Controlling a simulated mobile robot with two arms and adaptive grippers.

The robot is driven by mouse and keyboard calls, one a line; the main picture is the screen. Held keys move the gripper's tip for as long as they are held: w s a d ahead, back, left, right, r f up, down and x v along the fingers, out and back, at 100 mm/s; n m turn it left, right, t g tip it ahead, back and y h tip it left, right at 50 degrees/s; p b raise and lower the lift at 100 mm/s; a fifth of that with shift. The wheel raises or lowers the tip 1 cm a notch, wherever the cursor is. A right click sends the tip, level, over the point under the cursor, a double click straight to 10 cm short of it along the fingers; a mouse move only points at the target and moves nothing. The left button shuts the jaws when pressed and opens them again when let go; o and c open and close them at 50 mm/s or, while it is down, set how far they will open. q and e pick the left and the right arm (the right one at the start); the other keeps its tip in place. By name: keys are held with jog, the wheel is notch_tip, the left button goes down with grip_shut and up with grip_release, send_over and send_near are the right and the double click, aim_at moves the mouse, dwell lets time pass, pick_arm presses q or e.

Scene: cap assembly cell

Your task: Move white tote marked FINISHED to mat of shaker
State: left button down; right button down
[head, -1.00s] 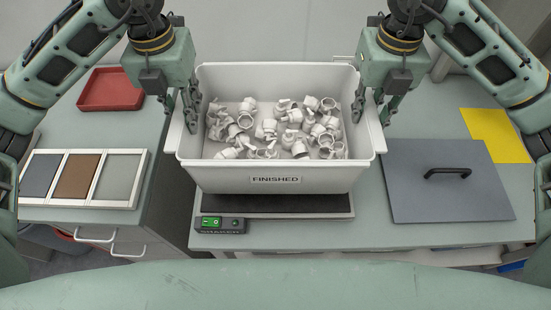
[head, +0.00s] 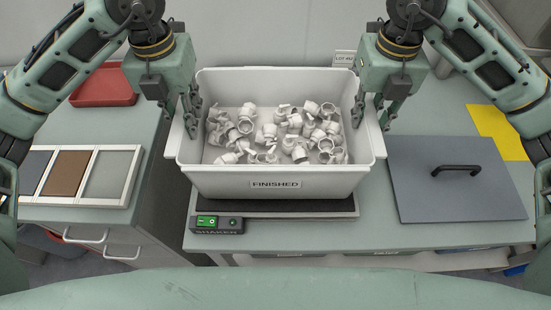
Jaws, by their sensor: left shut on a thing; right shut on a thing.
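The white tote marked FINISHED (head: 225,185) is level in the middle of the head view and holds many white caps (head: 275,131). It is over the shaker's dark mat (head: 300,209), of which only a front strip shows below the tote. I cannot tell whether the tote's bottom touches the mat. The shaker's control box (head: 217,224) with a green switch is at its front left. My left gripper (head: 190,122) is shut on the tote's left rim. My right gripper (head: 379,118) is shut on its right rim.
A grey lid-like plate with a black handle (head: 425,195) lies to the right, near a yellow sheet (head: 497,128). A red tray (head: 103,87) and a frame of three panels (head: 112,176) are on the left bench. A small sign (head: 345,58) stands behind the tote.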

pick_arm(q)
jog(key=shift+a+f+b, duration=0.15)
jog(key=shift+f+b, duration=0.2)
jog(key=shift+f, duration=0.2)
pick_arm(e)
jog(key=shift+d+f, duration=0.15)
jog(key=shift+f, duration=0.4)
pick_arm(q)
jog(key=c, duration=1.9)
grip_release()
pick_arm(e)
jog(key=c, duration=1.8)
grip_release()
jog(key=shift+c, duration=0.2)
pick_arm(q)
jog(key=o, duration=0.4)
jog(key=shift+r, duration=0.1)
pick_arm(e)
jog(key=o, duration=0.3)
jog(key=shift+r, duration=0.1)
pick_arm(q)
jog(key=shift+r, duration=0.1)
notch_tip(320, 180, up, 12)
jog(key=shift+f, duration=0.2)
jog(key=shift+r, duration=0.1)
pick_arm(e)
notch_tip(320, 180, up, 12)
